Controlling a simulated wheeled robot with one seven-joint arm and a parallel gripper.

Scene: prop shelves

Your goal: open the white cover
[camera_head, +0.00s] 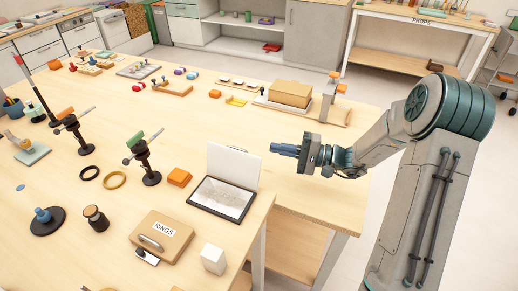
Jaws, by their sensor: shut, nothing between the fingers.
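The white cover (232,164) stands roughly upright at the back edge of a shallow dark-framed case (208,208) on the wooden table. The case's pale grey patterned inside shows in front of the cover. My gripper (273,149) is to the right of the cover and a little apart from it in the picture, with its blue fingers pointing left. The fingers are shut and empty. The cover's back side is hidden.
A closed RINGS box (162,238) and a white block (213,258) are in front of the case. An orange block (179,177) and a black clamp stand (150,177) are to its left. A cardboard-coloured box (290,94) stands behind my gripper. The table's right edge is near my arm.

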